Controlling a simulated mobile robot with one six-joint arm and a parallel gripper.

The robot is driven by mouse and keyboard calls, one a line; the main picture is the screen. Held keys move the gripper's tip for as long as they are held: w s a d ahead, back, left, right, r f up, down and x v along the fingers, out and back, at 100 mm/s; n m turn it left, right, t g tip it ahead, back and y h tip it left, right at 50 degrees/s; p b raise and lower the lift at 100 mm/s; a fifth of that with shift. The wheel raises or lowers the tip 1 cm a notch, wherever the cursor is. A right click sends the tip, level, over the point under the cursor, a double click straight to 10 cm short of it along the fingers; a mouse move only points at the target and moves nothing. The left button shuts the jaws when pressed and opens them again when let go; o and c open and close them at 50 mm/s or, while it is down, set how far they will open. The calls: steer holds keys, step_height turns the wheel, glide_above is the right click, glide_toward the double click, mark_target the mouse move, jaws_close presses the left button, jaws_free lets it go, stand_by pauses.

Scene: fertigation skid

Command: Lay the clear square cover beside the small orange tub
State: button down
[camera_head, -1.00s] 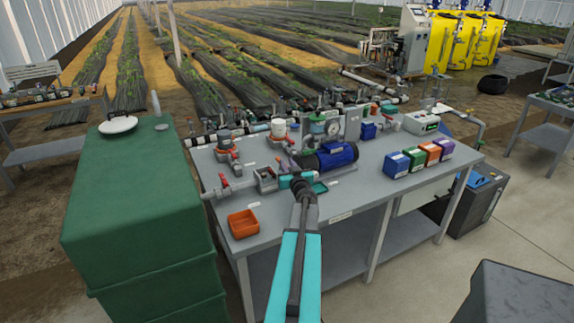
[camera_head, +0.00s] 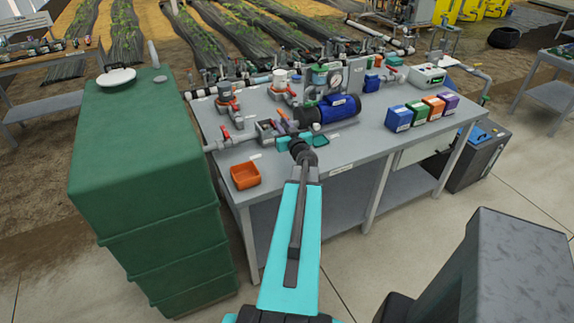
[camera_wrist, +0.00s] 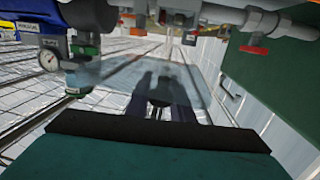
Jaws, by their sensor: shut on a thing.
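The small orange tub (camera_head: 245,176) sits empty at the front left corner of the grey bench in the head view. The clear square cover (camera_wrist: 112,74) shows as a pale see-through sheet in the wrist view. My gripper (camera_wrist: 165,105) is shut on it, with the dark fingers seen through or against the sheet. The cover cannot be made out clearly in the head view.
A valve and pipe assembly (camera_head: 228,105) and a blue pump (camera_head: 330,109) stand behind my wrist. Several coloured boxes (camera_head: 432,108) stand at the right. A green tank (camera_head: 140,170) is left of the bench. Bare bench top lies around the tub.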

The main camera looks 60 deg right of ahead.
mark_target(282, 170)
steer(key=s+a+f+p, duration=0.4)
steer(key=a, duration=0.3)
steer(key=s+a+f+g+h+p, duration=0.1)
steer(key=s+a+f+p, duration=0.3)
steer(key=a, duration=0.3)
steer(key=shift+s+a+f+m, duration=0.15)
steer(key=shift+a+f+m, duration=0.25)
steer(key=shift+f, duration=0.25)
steer(key=shift+d+f, duration=0.1)
steer(key=shift+d, duration=0.1)
steer(key=shift+w+d+f+b, duration=0.2)
steer(key=shift+w+d+b, duration=0.25)
steer(key=shift+b, duration=0.55)
steer(key=d+b, duration=0.1)
steer(key=b, duration=0.1)
steer(key=w+d+b, duration=0.1)
steer(key=b, duration=0.1)
steer(key=d+b, duration=0.1)
steer(key=b, duration=0.1)
steer(key=shift+w+d+f, duration=0.15)
steer(key=shift+w, duration=0.25)
steer(key=b+x, duration=0.3)
steer(key=shift+s+d, duration=0.15)
steer(key=shift+s, duration=0.1)
steer(key=shift+w+d+b, duration=0.1)
steer(key=shift+w+b, duration=0.05)
steer(key=shift+b, duration=0.75)
